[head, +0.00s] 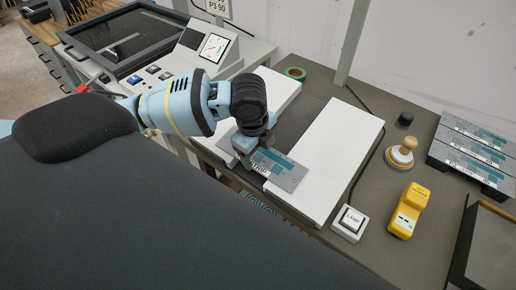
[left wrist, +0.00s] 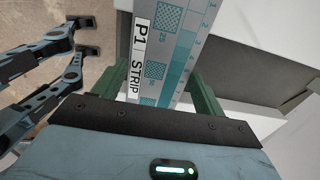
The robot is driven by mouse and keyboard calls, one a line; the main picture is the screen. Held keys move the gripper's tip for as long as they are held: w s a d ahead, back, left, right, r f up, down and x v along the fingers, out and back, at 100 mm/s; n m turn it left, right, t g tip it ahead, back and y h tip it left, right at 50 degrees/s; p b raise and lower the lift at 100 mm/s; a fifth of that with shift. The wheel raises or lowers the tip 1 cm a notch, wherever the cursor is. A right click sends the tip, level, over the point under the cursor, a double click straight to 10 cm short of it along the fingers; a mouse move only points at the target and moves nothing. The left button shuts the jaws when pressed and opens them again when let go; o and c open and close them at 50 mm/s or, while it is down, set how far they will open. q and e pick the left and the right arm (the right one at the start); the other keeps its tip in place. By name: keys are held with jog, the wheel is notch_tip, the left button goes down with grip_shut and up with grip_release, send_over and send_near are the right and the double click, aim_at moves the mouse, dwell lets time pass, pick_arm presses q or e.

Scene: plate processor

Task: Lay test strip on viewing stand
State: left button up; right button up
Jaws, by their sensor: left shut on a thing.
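My left gripper (head: 257,150) is shut on the test strip (head: 284,173), a grey plate with teal patches and a white STRIP label. In the left wrist view the strip (left wrist: 172,45), labelled P1 STRIP, runs between the green fingers (left wrist: 170,90). The strip is over the front of the viewing stand, which shows a right white panel (head: 328,155), a left white panel (head: 272,90) and a dark grey middle (head: 297,122). Whether the strip touches the stand is unclear. Part of the strip is hidden by my gripper. My right gripper is not clearly in view.
A LAMP switch (head: 350,222), yellow handheld device (head: 408,211), wooden-knobbed tool (head: 402,153) and black knob (head: 406,118) are to the right. Labelled plates (head: 471,152) lie at far right. The white processor (head: 207,47) stands at back left.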

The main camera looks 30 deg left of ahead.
pick_arm(q)
jog(key=shift+f, duration=0.2)
pick_arm(e)
jog(key=shift+w+r, duration=0.2)
jog(key=shift+r, duration=0.05)
dwell(0.5)
pick_arm(q)
jog(key=o, duration=1)
jog(key=shift+o, duration=0.2)
notch_tip(320, 180, up, 8)
jog(key=s+p, duration=0.1)
pick_arm(e)
jog(key=shift+w+d+r, duration=0.2)
jog(key=shift+w+r, duration=0.2)
pick_arm(q)
jog(key=shift+s+f, duration=0.1)
jog(key=shift+f, duration=0.05)
